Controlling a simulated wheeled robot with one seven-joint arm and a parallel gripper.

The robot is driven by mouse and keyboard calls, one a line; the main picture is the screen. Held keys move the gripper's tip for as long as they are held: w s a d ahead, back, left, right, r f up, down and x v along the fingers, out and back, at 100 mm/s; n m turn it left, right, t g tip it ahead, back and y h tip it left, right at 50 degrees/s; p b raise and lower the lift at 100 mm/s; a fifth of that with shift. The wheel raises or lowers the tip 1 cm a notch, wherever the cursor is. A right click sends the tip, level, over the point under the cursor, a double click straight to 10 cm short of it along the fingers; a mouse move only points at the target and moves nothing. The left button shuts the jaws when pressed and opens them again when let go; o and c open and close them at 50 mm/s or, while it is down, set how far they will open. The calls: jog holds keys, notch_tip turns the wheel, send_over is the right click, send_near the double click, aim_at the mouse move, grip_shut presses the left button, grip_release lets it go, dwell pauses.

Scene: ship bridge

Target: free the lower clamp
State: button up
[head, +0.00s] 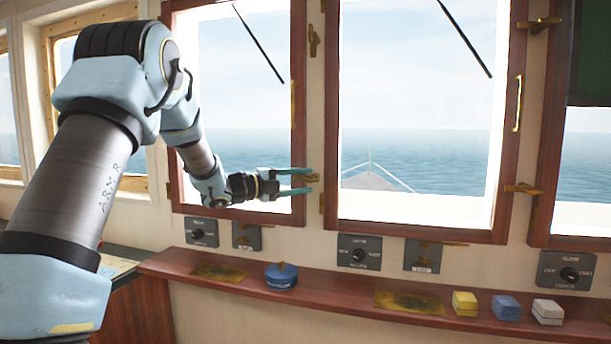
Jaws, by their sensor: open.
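My gripper (308,181) is open in the head view. Its two teal fingers point right, one above the other, across the right side of the left window's red-brown frame (298,120). The lower brass clamp (314,178) of that window is at the fingertips, roughly level with the gap between them. I cannot tell whether the fingers touch it. The fingers hide part of this clamp. The upper brass clamp (313,40) stands upright on the post above.
The right window (332,120) has brass clamps at its right edge, upper (540,24) and lower (522,188). Switch panels (359,252) line the wall below. The ledge (330,297) holds a round blue tin (281,276) and yellow (465,303), blue (506,307) and white (548,312) boxes.

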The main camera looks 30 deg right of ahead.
jog(key=shift+d, duration=0.55)
grip_shut()
